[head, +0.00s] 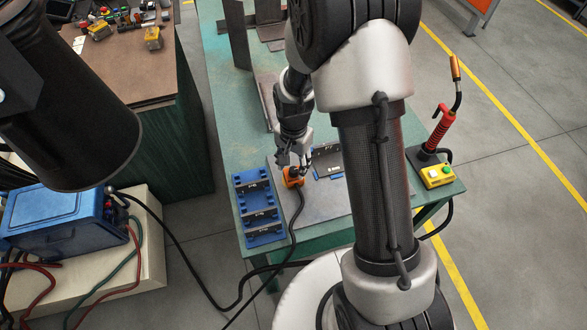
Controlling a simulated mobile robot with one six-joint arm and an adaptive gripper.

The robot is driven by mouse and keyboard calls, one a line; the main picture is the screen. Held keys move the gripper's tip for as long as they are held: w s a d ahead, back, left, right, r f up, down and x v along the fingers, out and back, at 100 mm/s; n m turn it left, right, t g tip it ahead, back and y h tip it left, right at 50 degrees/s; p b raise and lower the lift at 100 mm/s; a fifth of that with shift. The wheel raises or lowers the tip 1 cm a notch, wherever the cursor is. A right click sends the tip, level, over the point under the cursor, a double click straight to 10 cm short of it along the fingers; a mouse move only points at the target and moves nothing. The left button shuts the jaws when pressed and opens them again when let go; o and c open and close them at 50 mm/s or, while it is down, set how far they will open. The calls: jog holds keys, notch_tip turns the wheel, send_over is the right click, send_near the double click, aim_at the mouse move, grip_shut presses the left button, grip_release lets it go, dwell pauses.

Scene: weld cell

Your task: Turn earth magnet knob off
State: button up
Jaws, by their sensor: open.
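The earth magnet (291,180) is a small orange block with a black cable, on the grey plate of the green table in the head view. My gripper (294,161) is directly over it, pointing down, with its fingers open around or just above the magnet's top. The knob is small and largely hidden by the fingers, so I cannot tell its position or whether the fingers touch it.
A blue slotted fixture (262,238) lies left of the magnet. A dark bracket with blue parts (328,161) is close on the right. Steel plates (238,35) stand farther back. A red torch (440,128) and yellow button box (437,175) are at the right edge. A blue welder (55,222) is at left.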

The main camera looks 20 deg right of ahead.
jog(key=shift+f, duration=0.95)
grip_shut()
